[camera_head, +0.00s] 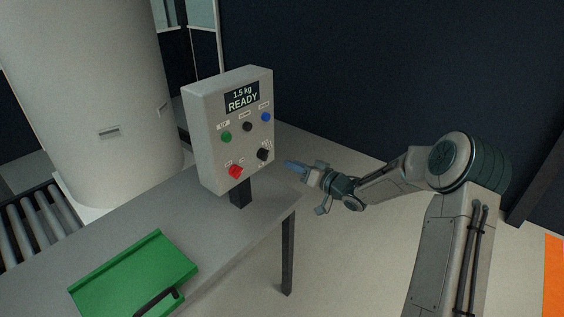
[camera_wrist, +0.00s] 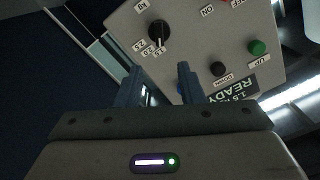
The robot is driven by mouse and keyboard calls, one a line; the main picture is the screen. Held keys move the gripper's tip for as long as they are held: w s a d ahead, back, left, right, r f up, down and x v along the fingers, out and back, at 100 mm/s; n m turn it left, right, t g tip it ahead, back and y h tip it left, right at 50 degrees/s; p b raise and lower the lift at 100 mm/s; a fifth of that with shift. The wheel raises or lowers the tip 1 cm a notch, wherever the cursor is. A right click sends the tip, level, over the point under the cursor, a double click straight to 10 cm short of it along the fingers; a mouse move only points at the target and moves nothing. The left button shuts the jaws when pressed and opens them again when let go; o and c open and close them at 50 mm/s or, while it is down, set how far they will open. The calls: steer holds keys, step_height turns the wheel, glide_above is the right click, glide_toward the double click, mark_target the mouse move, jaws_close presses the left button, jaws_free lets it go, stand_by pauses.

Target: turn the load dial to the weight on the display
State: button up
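The grey control box (camera_head: 228,130) stands on a post at the table's edge. Its display (camera_head: 242,97) reads "1.5 kg READY". The load dial (camera_head: 262,154) is a black knob at the panel's lower right. In the wrist view, which shows the panel upside down, the dial (camera_wrist: 153,32) has a white pointer line aimed toward the lowest of its small labels, apparently 1.5; the exact alignment is hard to tell. My gripper (camera_head: 290,165) is just right of the dial, apart from it. In the wrist view its two blue fingers (camera_wrist: 159,78) are spread with nothing between them.
The panel also carries a green button (camera_head: 226,137), a black button (camera_head: 247,126), a blue button (camera_head: 266,117) and a red switch (camera_head: 235,171). A green tray (camera_head: 135,270) with a black handle lies on the table (camera_head: 210,222). A white tank (camera_head: 85,90) stands behind.

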steer(key=shift+v, duration=2.15)
steer(key=s+d+r+m+g+h, duration=0.1)
steer(key=s+d+r+m+h, duration=0.15)
steer(key=s+d+h, duration=0.45)
steer(key=s+d+r+m+g+h, duration=0.1)
steer(key=s+d+r+h, duration=0.25)
steer(key=s+h, duration=0.4)
steer(key=s+g, duration=0.6)
steer(key=s, duration=1.6)
steer(key=shift+a+m, duration=0.45)
steer(key=shift+a, duration=0.05)
